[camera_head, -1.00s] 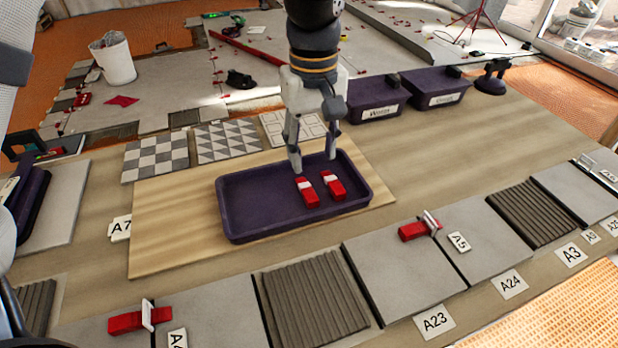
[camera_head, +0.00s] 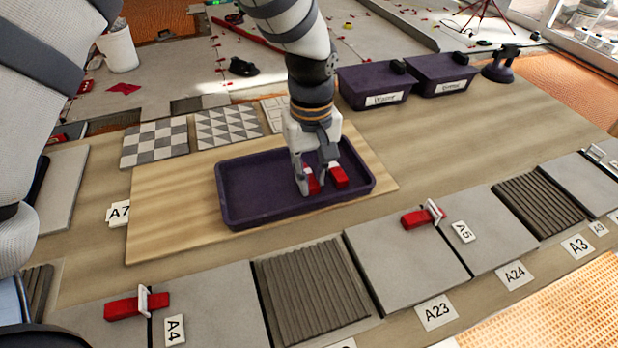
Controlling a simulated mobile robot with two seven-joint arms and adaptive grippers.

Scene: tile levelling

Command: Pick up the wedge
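The purple tray (camera_head: 255,205) holds two red wedges with white parts. My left gripper (camera_head: 315,188) reaches down into the tray, its fingers on either side of the left wedge (camera_head: 314,182) and partly hiding it. The fingers look close to the wedge, but I cannot tell whether they grip it. The other wedge (camera_head: 338,177) lies just to the right, close to the right finger. Another red wedge (camera_head: 122,308) sits in a white clip across a tile joint at the front left, and one more (camera_head: 415,219) at the joint near label A5. My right gripper is not in view.
The tray stands on a pale wooden board (camera_head: 165,220) on the bench. Patterned tile samples (camera_head: 155,142) lie behind it, and purple bins (camera_head: 375,86) stand at the back right. Grey tiles (camera_head: 405,260) and ribbed mortar beds (camera_head: 312,290) line the front.

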